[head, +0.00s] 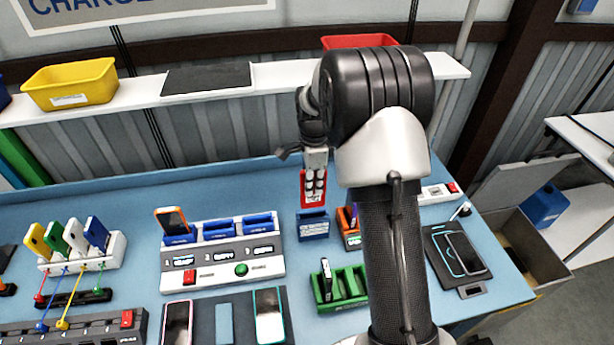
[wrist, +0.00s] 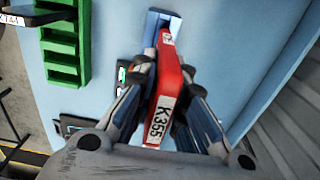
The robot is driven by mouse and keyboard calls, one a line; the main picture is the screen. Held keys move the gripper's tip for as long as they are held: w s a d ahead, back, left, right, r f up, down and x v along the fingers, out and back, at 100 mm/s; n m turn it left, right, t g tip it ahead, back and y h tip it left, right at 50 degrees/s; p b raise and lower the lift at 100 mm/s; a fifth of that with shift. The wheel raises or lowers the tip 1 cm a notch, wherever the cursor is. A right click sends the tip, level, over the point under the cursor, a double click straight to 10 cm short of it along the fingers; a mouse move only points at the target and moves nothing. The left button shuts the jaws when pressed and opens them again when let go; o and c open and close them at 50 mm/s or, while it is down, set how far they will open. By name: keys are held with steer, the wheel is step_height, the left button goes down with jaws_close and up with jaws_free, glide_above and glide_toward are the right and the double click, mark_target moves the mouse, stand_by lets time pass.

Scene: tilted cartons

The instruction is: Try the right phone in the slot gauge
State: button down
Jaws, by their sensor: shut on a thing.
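My gripper (head: 315,165) is shut on a red phone (head: 312,194) and points down over the back of the bench. In the wrist view the red phone (wrist: 168,80) stands on edge between the two fingers (wrist: 162,95), with a white label reading K355. A small blue block, which looks like the slot gauge (head: 313,226), sits just below the phone in the head view. In the wrist view the blue block (wrist: 152,22) lies beyond the phone's far end, which partly covers it. I cannot tell whether the phone touches it; its slot is hidden.
A charging dock (head: 222,268) with an orange phone (head: 172,220) stands left of the gauge. An orange holder (head: 351,240) is close on its right, partly behind my arm. A green rack (head: 347,294) stands in front. Bench surface behind the dock is clear.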

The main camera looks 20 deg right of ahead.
mark_target(313, 207)
steer(key=shift+s+f+b, duration=0.25)
steer(key=shift+f+b, duration=0.3)
steer(key=shift+f, duration=0.15)
steer(key=shift+w+f+b, duration=0.15)
steer(key=shift+f+b, duration=0.75)
steer(key=shift+f, duration=0.55)
steer(key=shift+f+b, duration=1.75)
steer(key=shift+f, duration=1.25)
stand_by(2.8)
